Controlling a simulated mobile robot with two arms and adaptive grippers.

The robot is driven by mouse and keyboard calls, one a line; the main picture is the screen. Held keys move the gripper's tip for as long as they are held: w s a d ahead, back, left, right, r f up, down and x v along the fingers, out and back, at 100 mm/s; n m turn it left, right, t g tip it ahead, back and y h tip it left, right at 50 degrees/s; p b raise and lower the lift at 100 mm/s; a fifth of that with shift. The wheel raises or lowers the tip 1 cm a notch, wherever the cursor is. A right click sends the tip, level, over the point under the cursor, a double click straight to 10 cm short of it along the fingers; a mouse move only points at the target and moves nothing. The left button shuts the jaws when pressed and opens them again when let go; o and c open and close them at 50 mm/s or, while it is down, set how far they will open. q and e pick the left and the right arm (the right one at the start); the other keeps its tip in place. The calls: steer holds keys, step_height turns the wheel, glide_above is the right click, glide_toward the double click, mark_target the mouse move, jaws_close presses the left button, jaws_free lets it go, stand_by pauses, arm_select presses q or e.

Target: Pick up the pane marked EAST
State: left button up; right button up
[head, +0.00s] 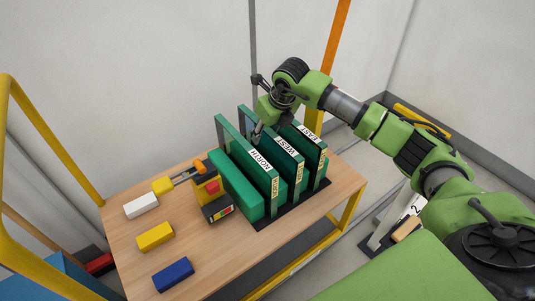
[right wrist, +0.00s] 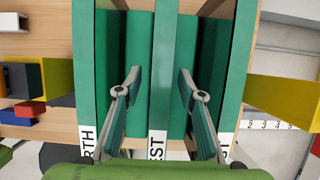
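Three green-framed panes stand upright side by side on the table in the head view. They are NORTH (head: 250,158) at left, WEST (head: 270,135) in the middle and EAST (head: 312,140) at right. My right gripper (head: 259,131) is over the tops of the panes, around the middle one. My left gripper is not in view.
The wooden table (head: 205,262) also holds a green block (head: 236,185), a white block (head: 141,205), a yellow block (head: 155,236) and a blue block (head: 173,274). An orange post (head: 335,50) rises behind the panes.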

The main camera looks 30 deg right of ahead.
mark_target(264, 143)
steer(key=x, duration=0.2)
steer(key=s+x, duration=0.1)
steer(key=x, duration=0.1)
steer(key=shift+w+f+b, duration=0.1)
steer(key=shift+f+b, duration=0.25)
steer(key=shift+f, duration=0.2)
steer(key=shift+w+f, duration=0.15)
steer(key=shift+f, duration=0.05)
jaws_close()
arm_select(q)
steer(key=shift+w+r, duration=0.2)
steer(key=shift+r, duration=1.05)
arm_select(e)
steer(key=shift+w+d+r, duration=0.1)
steer(key=shift+w+r, duration=0.05)
steer(key=shift+r, duration=0.05)
steer(key=shift+r, duration=0.1)
steer(key=shift+r, duration=0.3)
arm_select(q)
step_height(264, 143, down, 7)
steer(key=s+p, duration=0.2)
arm_select(e)
step_height(264, 143, up, 17)
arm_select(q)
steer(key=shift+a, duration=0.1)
arm_select(e)
steer(key=shift+r, duration=0.25)
